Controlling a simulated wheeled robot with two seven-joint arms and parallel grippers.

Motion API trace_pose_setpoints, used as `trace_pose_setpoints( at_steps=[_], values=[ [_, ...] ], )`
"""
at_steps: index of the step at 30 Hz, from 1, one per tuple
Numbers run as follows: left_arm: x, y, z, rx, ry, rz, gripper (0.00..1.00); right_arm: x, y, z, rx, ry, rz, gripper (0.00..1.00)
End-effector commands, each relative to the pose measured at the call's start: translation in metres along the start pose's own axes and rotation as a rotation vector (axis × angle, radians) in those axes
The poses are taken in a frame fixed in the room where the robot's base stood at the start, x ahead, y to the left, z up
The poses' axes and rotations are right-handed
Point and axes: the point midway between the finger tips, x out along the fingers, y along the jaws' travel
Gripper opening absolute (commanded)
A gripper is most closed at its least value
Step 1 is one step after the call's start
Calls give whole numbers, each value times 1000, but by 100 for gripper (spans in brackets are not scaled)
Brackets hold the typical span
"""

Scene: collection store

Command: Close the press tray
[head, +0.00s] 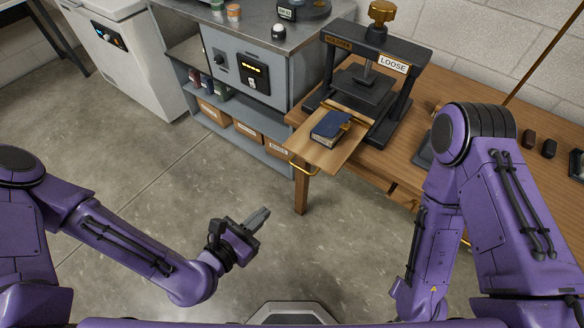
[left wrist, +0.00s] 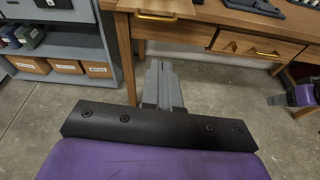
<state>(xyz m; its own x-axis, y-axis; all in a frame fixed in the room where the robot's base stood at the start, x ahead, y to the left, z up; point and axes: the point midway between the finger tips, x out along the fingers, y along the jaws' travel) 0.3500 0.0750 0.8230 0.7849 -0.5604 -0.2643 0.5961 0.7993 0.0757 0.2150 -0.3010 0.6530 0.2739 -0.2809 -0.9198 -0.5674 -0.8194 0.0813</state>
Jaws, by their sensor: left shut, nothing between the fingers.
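The press tray (head: 336,157) is a wooden board pulled out of the black book press (head: 372,90), reaching past the table's front edge. A dark blue book (head: 329,124) lies on it. Its brass handle (head: 302,164) is at the front end and also shows in the left wrist view (left wrist: 157,16). My left gripper (head: 264,214) is shut and empty, apart from the handle, below and to the left of it in the head view. Its fingers (left wrist: 162,68) point toward the table in the left wrist view. My right gripper (left wrist: 276,100) shows small at the right edge there, its fingers unclear.
The press stands on a wooden table (head: 400,158) with drawers (left wrist: 258,47) below. A grey cabinet (head: 245,75) with shelved boxes stands left of it, close to the tray. A table leg (head: 301,192) is under the tray. The floor (head: 150,180) in front is clear.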

Motion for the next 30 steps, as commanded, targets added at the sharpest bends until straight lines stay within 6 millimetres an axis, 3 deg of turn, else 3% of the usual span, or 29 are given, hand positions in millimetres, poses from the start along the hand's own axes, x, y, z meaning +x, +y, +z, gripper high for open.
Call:
trace_pose_setpoints(
  at_steps=[2,5,12,15,22,30],
  values=[
    [3,5,14,-65,-53,13,0,2,0,0,0,1,-1,43],
    [14,6,12,-81,-69,12,0,16,-2,6,1,2,-1,43],
    [56,5,8,-77,-67,12,0,68,-6,27,0,1,-1,43],
    [77,6,14,-76,-63,11,0,70,-7,28,0,1,-1,43],
    [119,7,24,-77,-58,12,0,54,-5,21,1,2,-1,43],
    [140,7,23,-78,-58,12,0,51,-5,20,0,1,-1,43]
  ],
)
